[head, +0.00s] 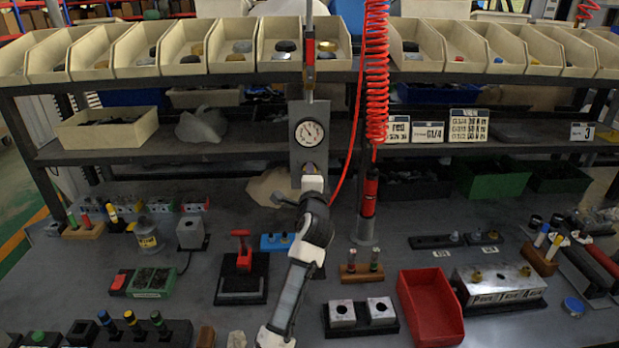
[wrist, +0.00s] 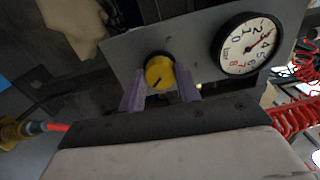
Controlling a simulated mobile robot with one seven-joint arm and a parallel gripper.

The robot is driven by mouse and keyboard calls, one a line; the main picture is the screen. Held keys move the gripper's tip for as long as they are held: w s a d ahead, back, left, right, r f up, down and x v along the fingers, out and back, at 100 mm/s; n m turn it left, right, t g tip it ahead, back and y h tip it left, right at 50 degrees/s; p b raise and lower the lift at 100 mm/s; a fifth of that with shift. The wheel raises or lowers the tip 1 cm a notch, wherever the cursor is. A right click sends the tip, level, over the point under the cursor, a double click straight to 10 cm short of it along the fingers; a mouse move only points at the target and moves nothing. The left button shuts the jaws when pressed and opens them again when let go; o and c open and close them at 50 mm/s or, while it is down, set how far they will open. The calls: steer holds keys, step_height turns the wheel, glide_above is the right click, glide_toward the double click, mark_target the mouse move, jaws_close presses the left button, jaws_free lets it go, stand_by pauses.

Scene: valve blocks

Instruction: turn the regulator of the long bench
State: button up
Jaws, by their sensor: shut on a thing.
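The regulator is a grey upright panel (head: 299,158) hanging over the middle of the long bench. It carries a round white gauge (head: 310,132), and a yellow knob mostly hidden by my arm in the head view. In the wrist view the yellow knob (wrist: 159,73) with a dark pointer mark sits between my two fingers, with the gauge (wrist: 247,45) to its right. The gauge needle points near the 4. My gripper (wrist: 160,92) is shut on the yellow knob. In the head view my gripper (head: 309,176) reaches up to the panel's lower part.
A coiled red hose (head: 376,80) and a red-handled tool (head: 369,192) hang just right of the panel. A shelf with beige bins (head: 232,45) runs behind and above. Blocks, fixtures and a red tray (head: 430,306) cover much of the bench.

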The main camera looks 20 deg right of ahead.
stand_by(0.3)
steer(key=o, duration=1)
steer(key=b+v, duration=0.4)
steer(key=v, duration=1)
steer(key=shift+w+f, duration=0.1)
